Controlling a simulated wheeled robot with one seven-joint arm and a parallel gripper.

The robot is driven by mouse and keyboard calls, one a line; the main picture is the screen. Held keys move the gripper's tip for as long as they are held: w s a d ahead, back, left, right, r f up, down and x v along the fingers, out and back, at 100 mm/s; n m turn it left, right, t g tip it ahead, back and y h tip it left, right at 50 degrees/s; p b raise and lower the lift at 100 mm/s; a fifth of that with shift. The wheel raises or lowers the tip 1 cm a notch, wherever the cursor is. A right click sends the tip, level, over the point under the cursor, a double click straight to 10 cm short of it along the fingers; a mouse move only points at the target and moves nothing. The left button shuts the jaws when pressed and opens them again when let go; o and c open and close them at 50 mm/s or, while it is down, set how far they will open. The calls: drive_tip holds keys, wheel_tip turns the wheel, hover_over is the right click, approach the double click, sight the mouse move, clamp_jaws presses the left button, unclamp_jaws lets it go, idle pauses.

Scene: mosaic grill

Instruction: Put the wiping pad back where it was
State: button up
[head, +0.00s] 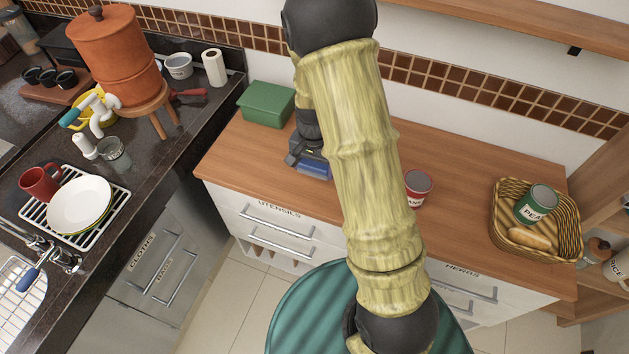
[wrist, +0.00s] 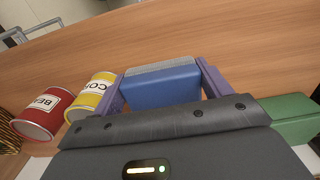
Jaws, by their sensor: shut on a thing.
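The wiping pad is a blue block (wrist: 162,88) with a grey layer, held between the two purple fingers of my gripper (wrist: 163,84) in the wrist view. In the head view my gripper (head: 311,162) is over the left part of the wooden counter (head: 240,157), with the blue pad (head: 315,170) showing at its front. The pad is at or just above the counter top; I cannot tell whether it touches. My arm hides the middle of the counter in the head view.
A green box (head: 267,104) stands to the left behind my gripper. A red can (head: 417,188) stands right of my arm, with a yellow can (wrist: 92,95) near it in the wrist view. A wicker basket (head: 501,222) with a green can and bread is farther right.

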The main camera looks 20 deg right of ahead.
sight(314, 173)
wheel_tip(314, 173, down, 3)
idle(0.3)
drive_tip(key=shift+f+p, duration=0.35)
drive_tip(key=shift+f, duration=1.7)
drive_tip(key=shift+f, duration=0.2)
drive_tip(key=o, duration=1)
drive_tip(key=shift+r, duration=0.1)
